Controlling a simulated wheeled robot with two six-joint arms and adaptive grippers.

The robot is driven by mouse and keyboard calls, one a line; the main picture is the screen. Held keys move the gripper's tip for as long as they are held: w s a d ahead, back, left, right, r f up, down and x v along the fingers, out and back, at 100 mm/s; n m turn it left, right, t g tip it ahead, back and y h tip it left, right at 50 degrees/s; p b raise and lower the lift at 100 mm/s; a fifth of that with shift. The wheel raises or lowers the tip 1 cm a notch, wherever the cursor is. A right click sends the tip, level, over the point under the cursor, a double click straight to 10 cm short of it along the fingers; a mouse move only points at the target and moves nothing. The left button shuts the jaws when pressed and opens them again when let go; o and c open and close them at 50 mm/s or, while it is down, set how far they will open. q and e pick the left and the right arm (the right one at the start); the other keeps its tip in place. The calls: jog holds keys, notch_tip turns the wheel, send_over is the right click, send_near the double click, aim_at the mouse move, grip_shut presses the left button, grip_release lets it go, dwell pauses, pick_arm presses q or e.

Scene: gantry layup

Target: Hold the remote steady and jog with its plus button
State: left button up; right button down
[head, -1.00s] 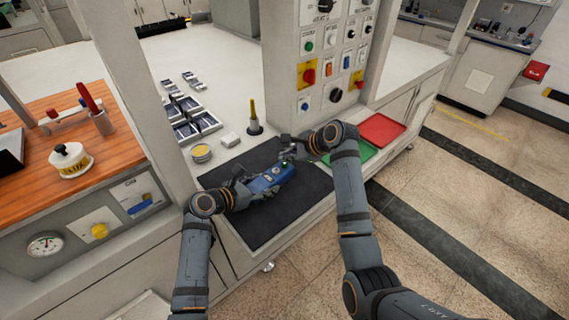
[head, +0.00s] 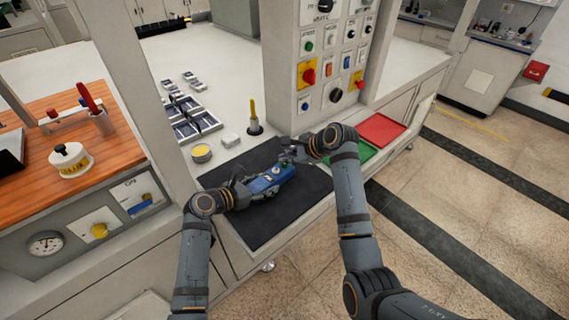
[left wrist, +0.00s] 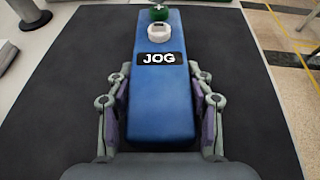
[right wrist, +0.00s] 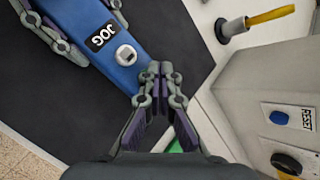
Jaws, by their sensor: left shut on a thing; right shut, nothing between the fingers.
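The blue remote (head: 268,181) lies on the dark mat (head: 245,226). In the left wrist view the remote (left wrist: 162,95) shows its JOG label, a white button (left wrist: 159,32) and the green plus button (left wrist: 160,13) at the far end. My left gripper (head: 246,188) is shut on the remote, with a finger on each side (left wrist: 160,105). My right gripper (head: 286,153) is shut and empty by the remote's far end. In the right wrist view its fingertips (right wrist: 160,75) cover that end, and the plus button is hidden. I cannot tell whether they touch it.
A control panel post (head: 282,75) stands behind the mat. A green tray (head: 352,163) and a red tray (head: 381,130) lie to the right. A yellow-handled tool in a holder (head: 254,127), a yellow-topped tin (head: 201,153) and several small trays sit behind the mat.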

aim_at(287, 165)
jog(key=shift+f, duration=0.6)
dwell(0.9)
jog(key=shift+r, duration=0.95)
jog(key=shift+r, duration=2.5)
pick_arm(q)
jog(key=o, duration=1.5)
